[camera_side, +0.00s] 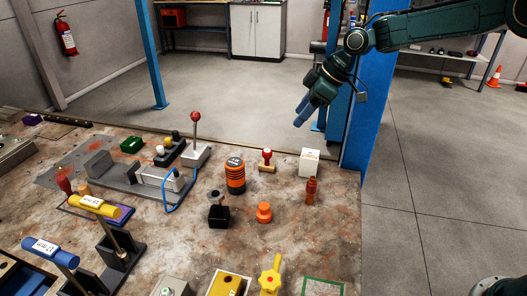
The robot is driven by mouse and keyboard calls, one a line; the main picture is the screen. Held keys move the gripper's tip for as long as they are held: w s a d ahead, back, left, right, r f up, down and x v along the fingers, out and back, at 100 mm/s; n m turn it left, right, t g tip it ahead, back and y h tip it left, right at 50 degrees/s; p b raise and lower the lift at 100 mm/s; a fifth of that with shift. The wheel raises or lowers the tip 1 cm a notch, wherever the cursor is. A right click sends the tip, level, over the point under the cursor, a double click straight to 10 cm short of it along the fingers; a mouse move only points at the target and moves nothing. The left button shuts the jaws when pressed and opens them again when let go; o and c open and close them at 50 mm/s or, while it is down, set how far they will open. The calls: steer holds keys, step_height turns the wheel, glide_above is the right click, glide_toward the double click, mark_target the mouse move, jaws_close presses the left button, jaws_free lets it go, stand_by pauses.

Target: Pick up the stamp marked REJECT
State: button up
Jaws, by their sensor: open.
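My gripper (305,111) is at the upper middle right, open and empty, with blue fingers pointing down and left. It is in the air above the far right part of the workbench (335,225). A stamp-like object with a red knob and a wooden base (267,160) stands upright on the bench, below and left of my gripper, apart from it. A dark square block with a knob on top (218,214) stands nearer the front and may also be a stamp. The word REJECT cannot be read on anything in this view.
A white box (309,162) stands right of the red-knobbed object. An orange and black cylinder (235,176), an orange knobbed piece (264,212) and a red-orange bottle-like object (311,191) stand close by. A red-balled lever (196,125) rises to the left. A blue post (362,110) stands behind.

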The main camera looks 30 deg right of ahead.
steer(key=n, duration=0.1)
glide_toward(268, 151)
steer(key=shift+y, duration=0.3)
steer(key=shift+x, duration=3.55)
steer(key=shift+w+d, duration=0.15)
steer(key=shift+x, duration=2.55)
steer(key=shift+d+f, duration=0.1)
steer(key=c, duration=1.1)
